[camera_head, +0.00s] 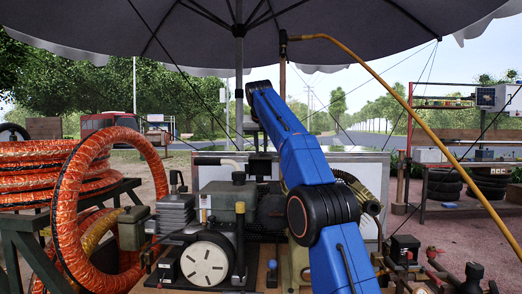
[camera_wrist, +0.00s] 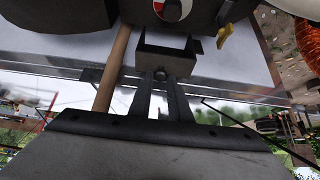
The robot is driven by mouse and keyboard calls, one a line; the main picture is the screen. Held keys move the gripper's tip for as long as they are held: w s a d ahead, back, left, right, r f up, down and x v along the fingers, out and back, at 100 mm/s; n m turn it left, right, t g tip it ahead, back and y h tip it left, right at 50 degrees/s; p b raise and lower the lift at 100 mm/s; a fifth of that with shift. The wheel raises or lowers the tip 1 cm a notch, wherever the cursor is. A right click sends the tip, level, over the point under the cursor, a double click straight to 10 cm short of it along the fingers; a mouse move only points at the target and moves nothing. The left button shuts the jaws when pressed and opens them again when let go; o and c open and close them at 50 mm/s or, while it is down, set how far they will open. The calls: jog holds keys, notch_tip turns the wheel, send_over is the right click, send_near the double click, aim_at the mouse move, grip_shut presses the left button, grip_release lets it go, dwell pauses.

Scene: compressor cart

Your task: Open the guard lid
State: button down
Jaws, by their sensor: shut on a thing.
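In the wrist view, which looks upside down, my gripper (camera_wrist: 162,76) reaches up from the bottom edge. Its two dark fingers are close together at the base of a dark U-shaped piece (camera_wrist: 165,51). They are shut on a part of it, and a small round knob shows between the tips. This piece appears to belong to the guard lid, but the lid's outline and hinge cannot be told clearly.
Orange hose coils (camera_head: 75,215) stand at the left. A yellow hose (camera_head: 375,75) arcs over the right side. A grey umbrella (camera_head: 190,30) spreads overhead. A pale panel (camera_head: 330,165) stands behind the machinery. A red-and-white gauge (camera_wrist: 172,9) shows in the wrist view.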

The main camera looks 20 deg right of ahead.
jog(key=shift+w+d+r, duration=0.1)
jog(key=shift+w+r, duration=0.1)
jog(key=shift+w, duration=0.1)
dwell(0.4)
jog(key=c, duration=1.7)
grip_release()
jog(key=shift+w, duration=0.1)
jog(key=shift+o, duration=0.2)
jog(key=v, duration=0.3)
jog(key=shift+s, duration=0.25)
jog(key=shift+s, duration=0.2)
jog(key=s+a, duration=0.3)
jog(key=s, duration=0.7)
jog(key=shift+s+a, duration=0.3)
jog(key=shift+a, duration=0.05)
